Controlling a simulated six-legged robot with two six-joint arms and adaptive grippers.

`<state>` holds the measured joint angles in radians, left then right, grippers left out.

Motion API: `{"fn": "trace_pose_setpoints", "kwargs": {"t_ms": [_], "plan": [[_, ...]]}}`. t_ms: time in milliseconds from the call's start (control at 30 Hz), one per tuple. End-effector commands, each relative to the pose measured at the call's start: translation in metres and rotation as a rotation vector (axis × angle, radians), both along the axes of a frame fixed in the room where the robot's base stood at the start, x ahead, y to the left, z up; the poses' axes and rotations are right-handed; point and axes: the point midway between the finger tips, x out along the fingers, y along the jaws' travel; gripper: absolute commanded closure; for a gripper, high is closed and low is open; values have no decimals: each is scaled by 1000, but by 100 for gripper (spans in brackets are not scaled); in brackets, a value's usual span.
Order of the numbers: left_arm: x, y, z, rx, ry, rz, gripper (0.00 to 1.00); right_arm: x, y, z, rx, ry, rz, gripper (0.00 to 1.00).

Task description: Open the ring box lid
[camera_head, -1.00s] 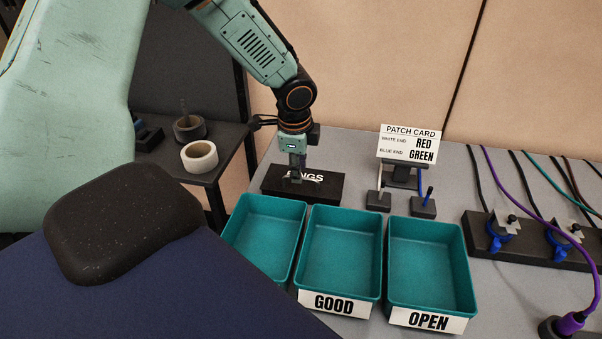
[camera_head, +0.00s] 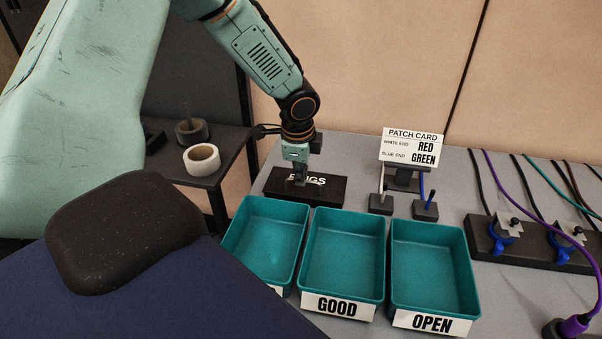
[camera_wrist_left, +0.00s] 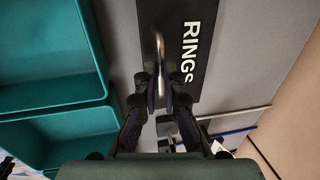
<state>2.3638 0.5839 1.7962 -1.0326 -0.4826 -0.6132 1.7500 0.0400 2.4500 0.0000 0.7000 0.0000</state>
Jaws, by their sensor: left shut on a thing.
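The black ring box (camera_head: 325,190), marked RINGS in white, sits on the grey table behind the teal trays. Its lid looks flat and shut in the head view. My left gripper (camera_head: 301,181) points down over the left part of the lid. In the left wrist view the box (camera_wrist_left: 200,15) shows ahead of the fingers, with a pale curved handle (camera_wrist_left: 160,52) on it. The left gripper (camera_wrist_left: 160,90) is shut on this handle, its fingertips on either side. My right gripper is not in view.
Teal trays (camera_head: 342,215) stand just in front of the box, labelled GOOD and OPEN. A patch card (camera_head: 411,147) on a stand and small black blocks are to the right. A side table with tape rolls (camera_head: 202,160) is at left.

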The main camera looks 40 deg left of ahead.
Motion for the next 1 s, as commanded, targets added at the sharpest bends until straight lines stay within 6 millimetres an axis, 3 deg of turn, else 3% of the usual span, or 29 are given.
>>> {"fn": "trace_pose_setpoints", "kwargs": {"t_ms": [867,1000], "plan": [[-2,-2,0,-15,21,0,100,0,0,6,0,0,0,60],[-2,-1,-1,-15,20,0,90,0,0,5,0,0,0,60]]}}
